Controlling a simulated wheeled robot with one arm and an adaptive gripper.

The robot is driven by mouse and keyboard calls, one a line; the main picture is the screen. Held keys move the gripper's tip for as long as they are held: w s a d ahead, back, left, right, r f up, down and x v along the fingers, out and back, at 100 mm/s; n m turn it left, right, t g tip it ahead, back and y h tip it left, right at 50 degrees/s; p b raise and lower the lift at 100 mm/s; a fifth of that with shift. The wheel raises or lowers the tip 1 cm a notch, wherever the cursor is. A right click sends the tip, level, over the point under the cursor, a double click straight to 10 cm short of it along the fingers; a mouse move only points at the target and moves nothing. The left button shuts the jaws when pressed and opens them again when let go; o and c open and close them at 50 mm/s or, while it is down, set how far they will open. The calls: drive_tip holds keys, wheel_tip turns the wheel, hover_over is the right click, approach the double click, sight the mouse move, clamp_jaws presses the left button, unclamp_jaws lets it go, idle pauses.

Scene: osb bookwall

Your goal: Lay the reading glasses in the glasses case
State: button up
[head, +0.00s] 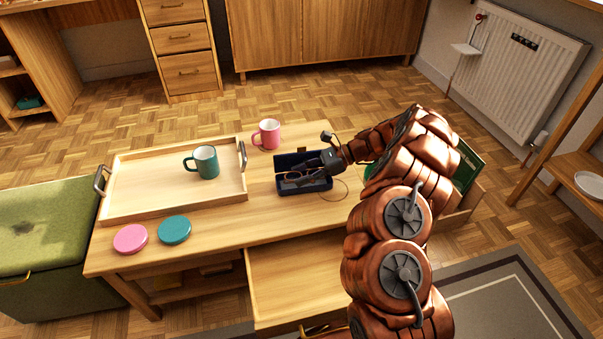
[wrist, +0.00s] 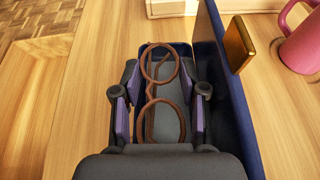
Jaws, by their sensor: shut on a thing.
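The glasses case (head: 318,185) is a dark blue box lying open on the table, its lid standing up. In the wrist view the raised lid (wrist: 228,82) with a gold clasp is on the right. The reading glasses (head: 294,174) have thin brown round frames. In the wrist view the glasses (wrist: 150,98) lie between the purple finger pads, over the case's grey interior. My gripper (head: 312,170) is at the case and shut on the glasses. In the wrist view, my gripper (wrist: 160,88) hides the near part of the case. I cannot tell whether the glasses touch the case floor.
A pink mug (head: 267,134) stands behind the case. A wooden tray (head: 130,180) with a teal mug (head: 203,162) is to the left. A pink disc (head: 130,239) and a teal disc (head: 174,230) lie in front of the tray. A drawer (head: 300,280) is open below.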

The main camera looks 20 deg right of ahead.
drive_tip(key=o, duration=1)
drive_tip(key=shift+r+p, duration=3.1)
drive_tip(key=shift+r, duration=0.9)
